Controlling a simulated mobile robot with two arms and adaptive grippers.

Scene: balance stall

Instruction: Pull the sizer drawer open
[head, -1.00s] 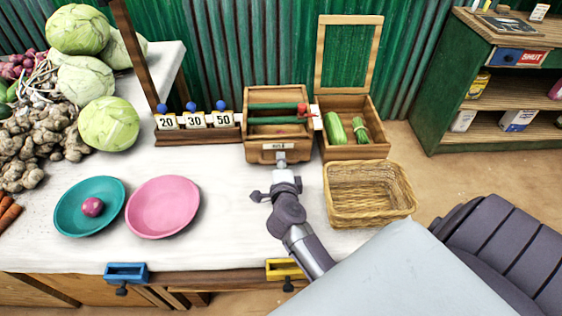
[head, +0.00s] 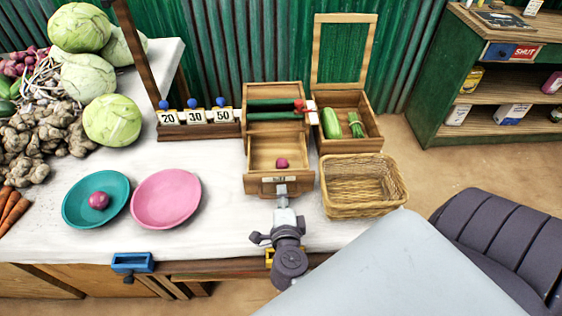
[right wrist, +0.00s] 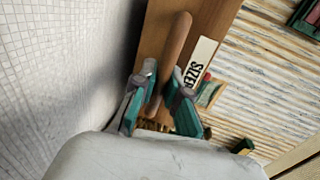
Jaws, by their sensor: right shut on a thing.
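The wooden sizer drawer (head: 263,152) is pulled out from its box (head: 272,93) toward the front of the table. A small red-purple onion (head: 282,163) lies inside it near the front. My right gripper (head: 281,191) is at the drawer's front. In the right wrist view my right gripper (right wrist: 158,103) has its fingers on either side of the wooden handle (right wrist: 176,46), shut on it, beside the label reading SIZER (right wrist: 197,66). My left gripper is not in view.
A wicker basket (head: 362,211) stands just right of the drawer. A teal plate (head: 72,209) with an onion (head: 98,200) and a pink plate (head: 166,198) lie to the left. A wooden crate (head: 348,144) with green vegetables stands behind the basket.

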